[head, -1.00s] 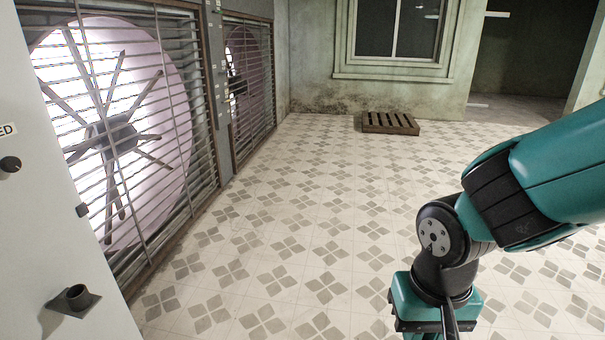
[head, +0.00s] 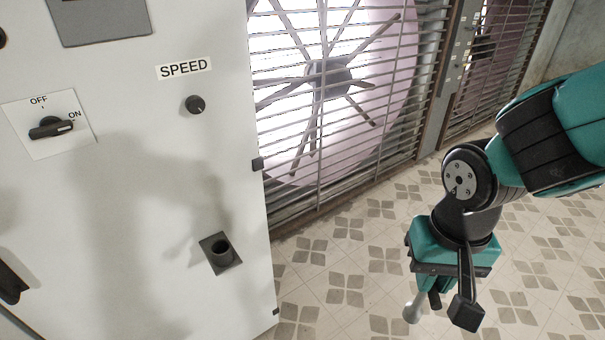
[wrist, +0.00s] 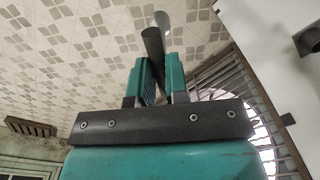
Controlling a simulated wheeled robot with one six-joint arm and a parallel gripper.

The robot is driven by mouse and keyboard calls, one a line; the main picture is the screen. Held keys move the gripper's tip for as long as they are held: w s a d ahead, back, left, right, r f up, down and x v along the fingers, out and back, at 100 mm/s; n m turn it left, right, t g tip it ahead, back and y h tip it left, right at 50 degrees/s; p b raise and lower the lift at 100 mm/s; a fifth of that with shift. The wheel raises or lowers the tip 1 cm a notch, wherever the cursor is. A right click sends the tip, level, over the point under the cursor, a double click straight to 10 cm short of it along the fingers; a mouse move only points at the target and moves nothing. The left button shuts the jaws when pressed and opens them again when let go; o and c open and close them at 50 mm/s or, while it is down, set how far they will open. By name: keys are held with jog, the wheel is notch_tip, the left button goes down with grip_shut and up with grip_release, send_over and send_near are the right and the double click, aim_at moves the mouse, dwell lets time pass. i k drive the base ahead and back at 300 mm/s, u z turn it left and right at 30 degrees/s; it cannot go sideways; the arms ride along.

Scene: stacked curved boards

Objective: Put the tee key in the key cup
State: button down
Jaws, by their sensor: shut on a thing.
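My gripper (head: 432,288) is in the lower right of the head view, pointing down and shut on the tee key. The key's pale grey rounded end (head: 413,308) shows beside the fingers; the rest is mostly hidden there. In the wrist view, the dark bar of the tee key (wrist: 154,48) sticks out between the teal fingers (wrist: 160,80). The key cup (head: 220,252) is a short dark tube on a square plate, fixed low on the white cabinet. It is left of and apart from my gripper. It also shows at the wrist view's right edge (wrist: 308,42).
The white cabinet (head: 130,200) fills the left, with a SPEED knob (head: 195,104) and an OFF/ON switch (head: 50,127). A large grilled fan (head: 330,80) stands behind it. The tiled floor (head: 350,290) under my gripper is clear. A pallet (wrist: 30,127) lies far off.

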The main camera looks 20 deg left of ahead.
aim_at(223, 258)
jog(key=u, duration=0.8)
jog(key=i, duration=0.95)
jog(key=u, duration=0.6)
